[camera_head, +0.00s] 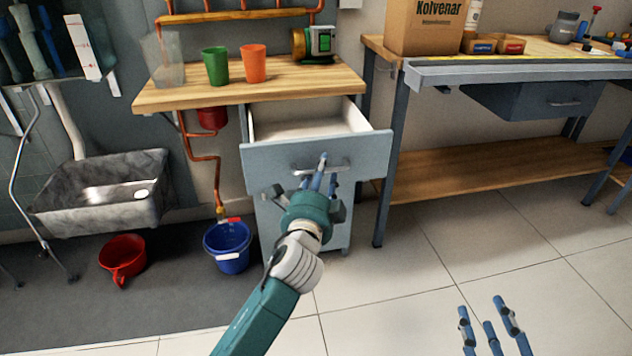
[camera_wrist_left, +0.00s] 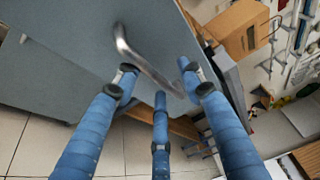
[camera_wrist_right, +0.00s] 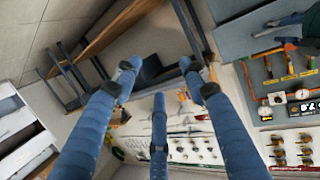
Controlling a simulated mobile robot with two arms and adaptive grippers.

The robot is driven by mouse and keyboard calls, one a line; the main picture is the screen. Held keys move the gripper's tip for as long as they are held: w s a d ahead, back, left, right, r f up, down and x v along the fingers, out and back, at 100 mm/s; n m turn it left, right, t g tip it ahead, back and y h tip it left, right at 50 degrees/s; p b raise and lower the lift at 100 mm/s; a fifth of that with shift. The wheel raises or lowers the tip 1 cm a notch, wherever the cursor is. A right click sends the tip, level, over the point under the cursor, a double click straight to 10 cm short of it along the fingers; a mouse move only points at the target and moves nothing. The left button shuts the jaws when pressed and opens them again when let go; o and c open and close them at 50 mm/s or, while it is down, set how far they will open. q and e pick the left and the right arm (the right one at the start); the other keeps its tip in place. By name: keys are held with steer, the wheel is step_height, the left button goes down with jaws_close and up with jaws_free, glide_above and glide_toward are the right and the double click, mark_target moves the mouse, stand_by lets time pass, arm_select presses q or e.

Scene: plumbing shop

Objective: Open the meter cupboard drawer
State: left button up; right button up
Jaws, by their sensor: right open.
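The meter cupboard drawer (camera_head: 318,162) has a grey front with a metal bar handle (camera_head: 325,168). It is pulled out under the wooden worktop, and its pale inside looks empty. My left gripper (camera_head: 318,182) is in front of the drawer front, at the handle. In the left wrist view the handle (camera_wrist_left: 145,62) lies just ahead of and partly between the spread fingers (camera_wrist_left: 158,85); contact cannot be told. My right gripper (camera_head: 488,312) is open and empty over the floor at lower right. Its spread fingers (camera_wrist_right: 160,80) show in the right wrist view.
Green (camera_head: 215,66) and orange (camera_head: 253,64) cups stand on the worktop (camera_head: 180,98). A blue bucket (camera_head: 228,247), red bucket (camera_head: 122,258) and grey sink (camera_head: 100,195) are at left. A workbench (camera_head: 500,72) stands at right. The tiled floor at right is clear.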

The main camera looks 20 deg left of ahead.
arm_select(q)
steer(key=v, duration=1.1)
steer(key=shift+s+f, duration=0.4)
arm_select(e)
steer(key=shift+s+d+f+g, duration=0.25)
steer(key=shift+s+f+g, duration=0.2)
steer(key=shift+f, duration=0.3)
steer(key=shift+f, duration=0.15)
steer(key=shift+s+d+f+g+h, duration=0.15)
steer(key=shift+s+f+g, duration=0.2)
steer(key=shift+f, duration=0.3)
steer(key=shift+s+d+f+g+h, duration=0.1)
steer(key=shift+s+f+g+h, duration=0.15)
steer(key=shift+f, duration=0.35)
steer(key=shift+r, duration=0.1)
